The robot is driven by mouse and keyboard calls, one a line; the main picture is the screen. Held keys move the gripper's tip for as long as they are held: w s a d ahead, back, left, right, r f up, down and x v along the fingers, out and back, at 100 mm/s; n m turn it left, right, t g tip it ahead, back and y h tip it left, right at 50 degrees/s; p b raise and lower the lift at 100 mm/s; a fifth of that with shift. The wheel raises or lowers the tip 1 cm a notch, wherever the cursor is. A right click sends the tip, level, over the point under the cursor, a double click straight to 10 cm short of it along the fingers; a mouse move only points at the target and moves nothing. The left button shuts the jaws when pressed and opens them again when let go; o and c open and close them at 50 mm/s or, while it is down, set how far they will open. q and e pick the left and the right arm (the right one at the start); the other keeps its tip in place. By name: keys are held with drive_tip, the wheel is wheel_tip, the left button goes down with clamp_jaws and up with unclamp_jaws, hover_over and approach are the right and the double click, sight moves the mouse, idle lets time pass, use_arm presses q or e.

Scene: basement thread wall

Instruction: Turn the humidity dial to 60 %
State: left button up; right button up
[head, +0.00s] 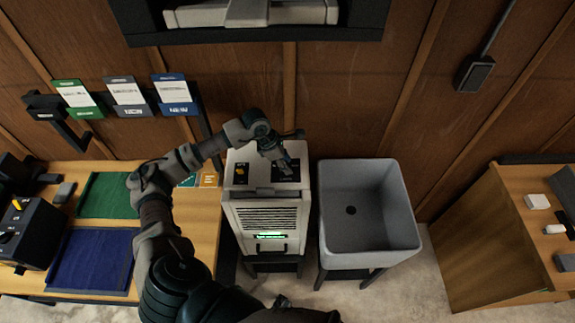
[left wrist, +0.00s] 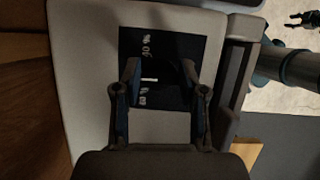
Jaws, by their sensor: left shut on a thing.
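The white dehumidifier (head: 265,217) stands by the wall, with a dark dial panel (head: 293,176) on its top. In the left wrist view the panel (left wrist: 133,42) bears white marks; the upper looks like 40 %, the lower is too blurred to read surely. The dark humidity dial (left wrist: 150,83) has a white pointer line lying crosswise between my fingers. My left gripper (left wrist: 160,72) is shut on the dial, one finger on each side; it reaches down from above in the head view (head: 284,165). My right gripper (left wrist: 303,19) shows small at the wrist view's upper right.
A grey sink (head: 367,258) stands close to the right of the dehumidifier. A wooden bench (head: 205,240) with a green mat (head: 105,195) and a blue mat (head: 88,262) is on the left. A green display (head: 270,236) glows on the dehumidifier's front.

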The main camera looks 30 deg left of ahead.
use_arm(q)
drive_tip(key=n, duration=0.2)
drive_tip(key=n+t+y+b, duration=0.1)
drive_tip(key=shift+a+f+n+b, duration=0.2)
drive_tip(key=shift+n+b, duration=0.1)
drive_tip(key=shift+n, duration=0.1)
drive_tip(key=n+y+b, duration=0.1)
drive_tip(key=n, duration=0.2)
drive_tip(key=shift+d+t+y+b, duration=0.1)
drive_tip(key=shift+t+y+b, duration=0.2)
drive_tip(key=shift+n+b, duration=0.3)
drive_tip(key=shift+n, duration=0.7)
drive_tip(key=shift+s+f+n+y+b, duration=0.15)
drive_tip(key=shift+n+y+b, duration=0.45)
drive_tip(key=shift+n, duration=0.7)
use_arm(e)
drive_tip(key=shift+w+a+f, duration=0.2)
drive_tip(key=shift+w+f, duration=0.25)
drive_tip(key=shift+w, duration=0.3)
drive_tip(key=shift+w+a+f, duration=0.25)
drive_tip(key=shift+w+f, duration=0.2)
drive_tip(key=shift+w, duration=0.35)
drive_tip(key=shift+w+a+f, duration=0.2)
drive_tip(key=shift+w+f, duration=0.25)
drive_tip(key=shift+w, duration=0.3)
use_arm(q)
drive_tip(key=shift+d, duration=0.1)
